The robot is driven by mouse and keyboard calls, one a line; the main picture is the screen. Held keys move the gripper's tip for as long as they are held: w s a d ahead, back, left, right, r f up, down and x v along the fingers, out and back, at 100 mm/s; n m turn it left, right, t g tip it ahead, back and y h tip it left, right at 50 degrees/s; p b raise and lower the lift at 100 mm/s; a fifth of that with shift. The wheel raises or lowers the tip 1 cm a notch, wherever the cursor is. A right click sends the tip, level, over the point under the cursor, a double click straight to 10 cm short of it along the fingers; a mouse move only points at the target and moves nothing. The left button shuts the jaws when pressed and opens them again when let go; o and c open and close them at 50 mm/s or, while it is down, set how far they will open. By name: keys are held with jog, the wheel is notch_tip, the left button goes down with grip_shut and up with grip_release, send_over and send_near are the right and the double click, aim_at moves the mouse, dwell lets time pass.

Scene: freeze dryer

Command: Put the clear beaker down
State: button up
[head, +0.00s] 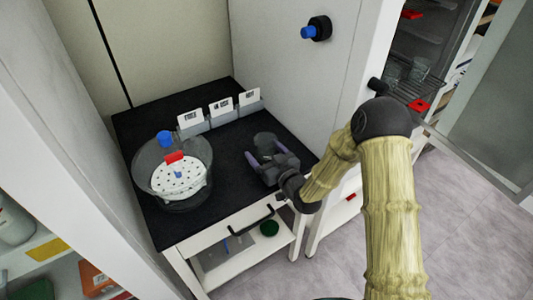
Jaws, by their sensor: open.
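The clear beaker (264,141) is a small see-through vessel on the black tabletop (228,205), towards its right side. It looks dark against the black top and its outline is faint. My gripper (266,155) points at it from the front right, with its two grey-purple fingers apart. The beaker shows at and just beyond the fingertips; whether a finger touches it I cannot tell. It looks upright and appears to rest on the tabletop.
A round clear desiccator (143,172) with a blue knob and a white perforated plate stands at the left. Several label cards (220,109) stand behind the beaker. A white wall panel (290,75) rises behind. At the right, an open cabinet (425,45) holds glassware.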

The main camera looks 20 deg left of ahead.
jog(key=shift+d+r, duration=0.1)
jog(key=shift+r, duration=0.1)
jog(key=b+v, duration=0.1)
jog(key=v, duration=1.1)
jog(key=shift+w, duration=0.1)
jog(key=w+d+m+g+h, duration=0.1)
jog(key=d+m+g+h, duration=0.2)
jog(key=d+h, duration=0.9)
jog(key=s+d+r+m+g+h, duration=0.1)
jog(key=s+d+r+m+g, duration=0.1)
jog(key=s+d, duration=0.4)
jog(key=s+d+r+m+g, duration=0.2)
jog(key=s+d+m+g, duration=0.2)
jog(key=s+d+m, duration=0.1)
jog(key=shift+s+d+h, duration=0.4)
jog(key=shift+s+d, duration=0.3)
jog(key=shift+s, duration=0.55)
